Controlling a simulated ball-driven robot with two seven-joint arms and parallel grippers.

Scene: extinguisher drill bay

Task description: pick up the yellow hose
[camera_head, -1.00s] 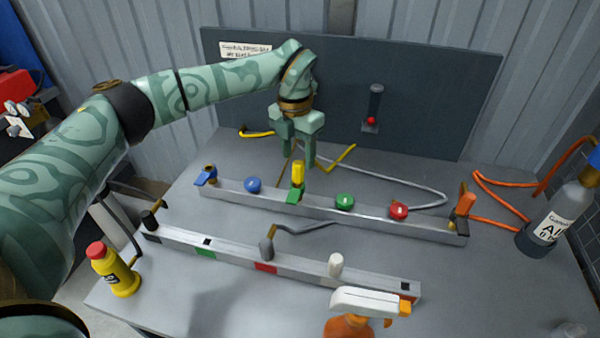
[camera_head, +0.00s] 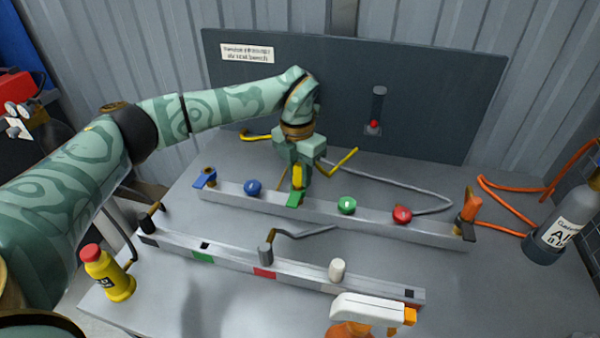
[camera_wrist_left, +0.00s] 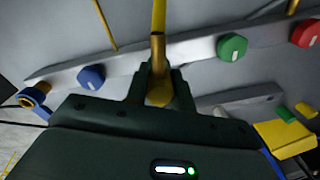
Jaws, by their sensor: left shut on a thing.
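The yellow hose shows in the head view as an upright yellow end piece (camera_head: 298,176) at the green clip (camera_head: 296,199) on the rear metal rail. My left gripper (camera_head: 299,184) has come down over this end from above, its fingers around it. In the left wrist view, the gripper (camera_wrist_left: 160,92) is shut on the brass-and-yellow end of the yellow hose (camera_wrist_left: 158,20). Yellow bent lengths (camera_head: 340,162) lie behind the rail, partly hidden by the gripper. My right gripper is not in view.
The rear rail (camera_head: 375,221) carries blue, green and red knobs and an orange hose end (camera_head: 471,204) at right. A front rail (camera_head: 225,261), a yellow bottle (camera_head: 108,273), a spray bottle (camera_head: 365,310) and a grey cylinder (camera_head: 568,222) stand around. A dark panel (camera_head: 440,100) rises behind.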

